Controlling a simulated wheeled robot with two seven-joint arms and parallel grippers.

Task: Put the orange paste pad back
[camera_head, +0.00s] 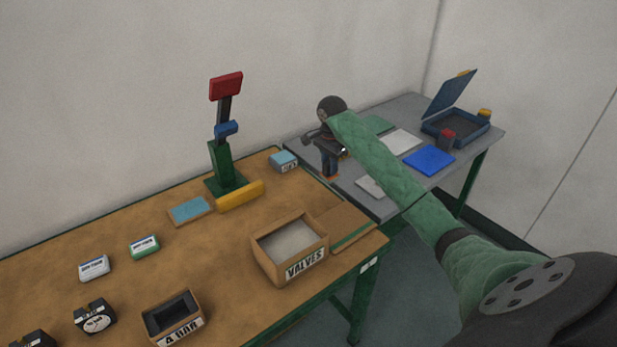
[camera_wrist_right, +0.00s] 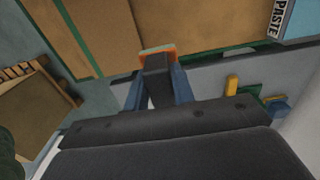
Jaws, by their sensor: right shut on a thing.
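The orange paste pad (camera_wrist_right: 158,50) shows in the right wrist view as a thin orange edge with a pale green top, at the tips of my right gripper (camera_wrist_right: 157,72). The blue fingers are shut on it. In the head view my right gripper (camera_head: 330,165) points down near the left end of the grey table, with a little orange (camera_head: 331,177) at its tips. A light blue box (camera_head: 283,161) stands on the wooden table to its left. In the wrist view a blue box labelled PASTE (camera_wrist_right: 278,18) shows at top right. My left gripper is not in view.
On the wooden table (camera_head: 60,275) stand a VALVES box (camera_head: 290,250), a green stand (camera_head: 221,168) with a yellow bar, a blue pad (camera_head: 190,210) and small boxes. The grey table (camera_head: 385,203) holds white and blue sheets and an open blue case (camera_head: 455,128). A gap separates the tables.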

